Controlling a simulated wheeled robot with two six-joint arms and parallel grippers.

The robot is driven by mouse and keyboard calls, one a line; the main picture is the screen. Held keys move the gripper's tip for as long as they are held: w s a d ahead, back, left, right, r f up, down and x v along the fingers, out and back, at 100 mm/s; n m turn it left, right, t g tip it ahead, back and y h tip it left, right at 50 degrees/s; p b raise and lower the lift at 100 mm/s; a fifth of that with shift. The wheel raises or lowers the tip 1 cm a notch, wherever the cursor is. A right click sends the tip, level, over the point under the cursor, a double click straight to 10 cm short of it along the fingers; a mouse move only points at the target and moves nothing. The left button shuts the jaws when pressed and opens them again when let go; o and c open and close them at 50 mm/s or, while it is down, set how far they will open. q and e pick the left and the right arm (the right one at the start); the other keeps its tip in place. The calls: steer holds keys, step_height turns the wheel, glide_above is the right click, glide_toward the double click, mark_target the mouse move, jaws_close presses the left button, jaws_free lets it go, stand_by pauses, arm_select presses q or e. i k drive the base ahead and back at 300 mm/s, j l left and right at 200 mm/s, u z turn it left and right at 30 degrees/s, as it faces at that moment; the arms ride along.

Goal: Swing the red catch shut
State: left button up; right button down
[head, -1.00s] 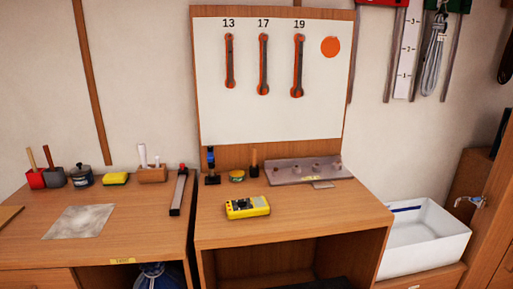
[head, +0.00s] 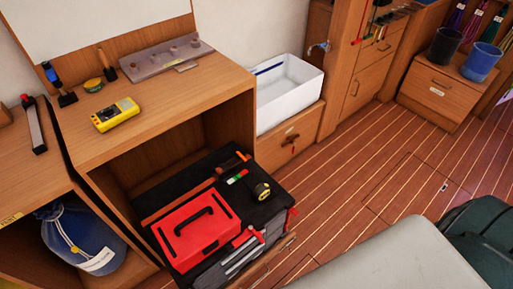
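A red toolbox (head: 203,247) with a black handle sits on a black surface in the lower compartment of the wooden bench. A red piece (head: 246,237) at the front edge of that surface looks like a catch. Another red piece (head: 291,214) shows at its right corner. I cannot tell for sure which is the catch or how far it is swung. Neither of my grippers is in view.
A yellow tape measure (head: 262,191) lies beside the toolbox. A yellow meter (head: 116,114) lies on the wooden bench top (head: 160,92). A white basin (head: 288,97) stands to the right. A blue bag (head: 82,238) sits lower left. The plank floor (head: 345,185) is mostly clear.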

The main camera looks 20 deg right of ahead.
mark_target(258, 234)
steer(key=z, duration=0.75)
